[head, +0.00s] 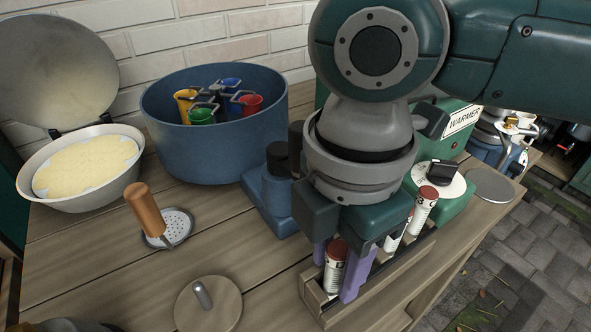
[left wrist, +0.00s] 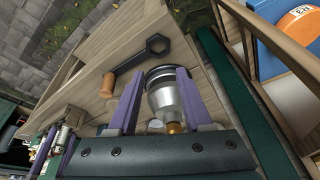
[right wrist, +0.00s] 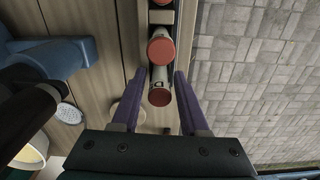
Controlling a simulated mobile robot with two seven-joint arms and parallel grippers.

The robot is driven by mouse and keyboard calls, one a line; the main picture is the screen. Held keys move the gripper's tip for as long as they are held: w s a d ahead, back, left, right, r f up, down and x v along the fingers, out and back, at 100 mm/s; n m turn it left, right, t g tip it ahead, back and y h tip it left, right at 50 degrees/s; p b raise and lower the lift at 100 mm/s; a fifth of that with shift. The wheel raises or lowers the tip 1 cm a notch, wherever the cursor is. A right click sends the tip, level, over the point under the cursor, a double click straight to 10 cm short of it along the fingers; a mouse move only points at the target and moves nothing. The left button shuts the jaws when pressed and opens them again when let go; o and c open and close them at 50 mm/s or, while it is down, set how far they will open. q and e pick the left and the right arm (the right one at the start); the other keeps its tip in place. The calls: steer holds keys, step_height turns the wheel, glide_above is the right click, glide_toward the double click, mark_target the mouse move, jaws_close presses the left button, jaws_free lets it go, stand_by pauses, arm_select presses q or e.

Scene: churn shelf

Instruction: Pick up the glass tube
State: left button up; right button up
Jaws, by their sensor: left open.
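Several glass tubes with red caps and white labels stand in a narrow wooden rack (head: 318,298) at the table's right edge. My right gripper (head: 334,281) points down over the near end of the rack. Its purple fingers stand on either side of the nearest glass tube (head: 335,262). In the right wrist view this tube's red cap (right wrist: 160,97) lies between the fingers, with a gap on both sides. Another tube (head: 424,207) stands farther along, partly behind my gripper. My left gripper (left wrist: 158,80) is open, seen only in its wrist view, with a grey metal object (left wrist: 168,98) between or beyond its fingers.
A blue pot (head: 215,150) with coloured cups, a pan (head: 85,170), a skimmer with wooden handle (head: 146,210) and a round wooden lid (head: 208,308) are left of the rack. A blue stand (head: 268,195) is close to my right gripper. A green warmer (head: 455,125) stands behind. Paving lies beyond the table edge.

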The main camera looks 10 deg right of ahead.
jaws_close()
stand_by(0.4)
arm_select(q)
step_height(320, 180, up, 4)
steer(key=p, duration=0.3)
steer(key=shift+f, duration=0.25)
arm_select(e)
step_height(320, 180, up, 20)
